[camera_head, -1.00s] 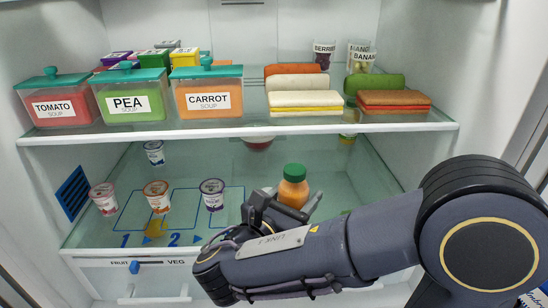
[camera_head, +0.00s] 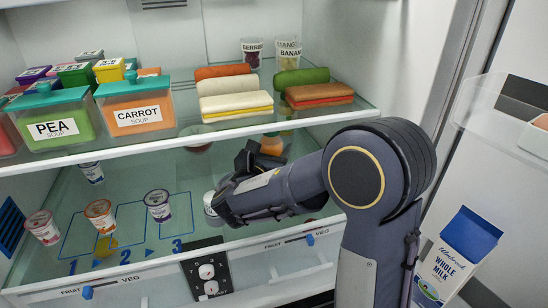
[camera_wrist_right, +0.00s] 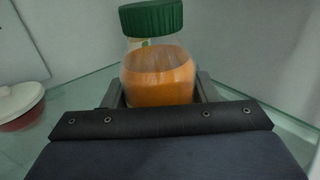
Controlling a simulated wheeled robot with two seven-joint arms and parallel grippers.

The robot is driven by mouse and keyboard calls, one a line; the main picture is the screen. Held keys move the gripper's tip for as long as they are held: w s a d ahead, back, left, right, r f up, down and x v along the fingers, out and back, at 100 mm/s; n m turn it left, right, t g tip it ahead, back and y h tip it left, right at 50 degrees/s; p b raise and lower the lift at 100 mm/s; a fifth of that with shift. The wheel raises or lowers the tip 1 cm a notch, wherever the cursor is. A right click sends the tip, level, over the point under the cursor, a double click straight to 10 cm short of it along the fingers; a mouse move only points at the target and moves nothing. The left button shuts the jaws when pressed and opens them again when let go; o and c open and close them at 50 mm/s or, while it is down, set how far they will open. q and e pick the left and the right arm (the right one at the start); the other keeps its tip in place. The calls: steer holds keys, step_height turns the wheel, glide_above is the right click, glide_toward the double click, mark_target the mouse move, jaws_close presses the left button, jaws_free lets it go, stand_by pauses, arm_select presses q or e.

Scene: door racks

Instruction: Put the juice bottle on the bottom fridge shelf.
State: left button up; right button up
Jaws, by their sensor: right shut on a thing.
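The juice bottle (camera_head: 271,145), with orange juice inside, is over the rear part of the lower glass shelf (camera_head: 130,185) in the head view. The upper shelf's front edge hides its top. In the right wrist view the bottle (camera_wrist_right: 158,75) stands upright with its green cap. My right gripper (camera_head: 262,157) is shut around the bottle, with a finger on each side, and reaches in over the lower shelf. I cannot tell whether the bottle's base touches the glass. My left gripper is not in view.
Several yogurt cups (camera_head: 157,206) stand near the numbered marks at left. The upper shelf (camera_head: 200,140) overhangs, holding soup boxes (camera_head: 140,115) and folded stacks (camera_head: 236,105). A milk carton (camera_head: 455,262) is in the door rack at right.

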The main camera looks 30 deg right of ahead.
steer(key=f, duration=0.3)
steer(key=shift+w+d+f, duration=0.15)
steer(key=shift+d, duration=0.05)
steer(key=shift+f, duration=0.15)
steer(key=shift+f, duration=0.15)
steer(key=o, duration=1.3)
steer(key=shift+o, duration=0.2)
